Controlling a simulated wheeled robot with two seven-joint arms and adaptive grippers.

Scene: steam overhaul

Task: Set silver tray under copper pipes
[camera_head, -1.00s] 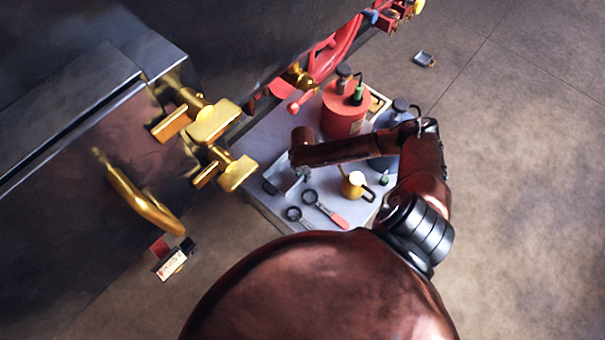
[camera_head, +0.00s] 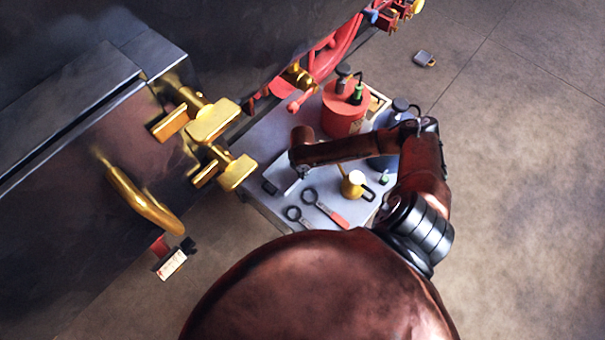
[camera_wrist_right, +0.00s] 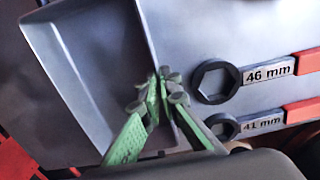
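The silver tray (camera_wrist_right: 95,75) is a shallow metal tray with sloped walls, filling the left of the right wrist view. In the head view the tray (camera_head: 284,174) lies at the cart's left side, partly hidden by my right arm. My right gripper (camera_wrist_right: 163,90) has green fingers, drawn close together at the tray's right rim, with the rim between the tips. In the head view the gripper is mostly hidden under the wrist. My left gripper is out of view.
Two wrenches, 46 mm (camera_wrist_right: 216,80) and 41 mm (camera_wrist_right: 222,126), lie right of the tray. A red canister (camera_head: 343,112), a yellow oil can (camera_head: 354,184) and dark bottles crowd the cart (camera_head: 262,135). Brass valves (camera_head: 213,122) jut from the dark machine on the left.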

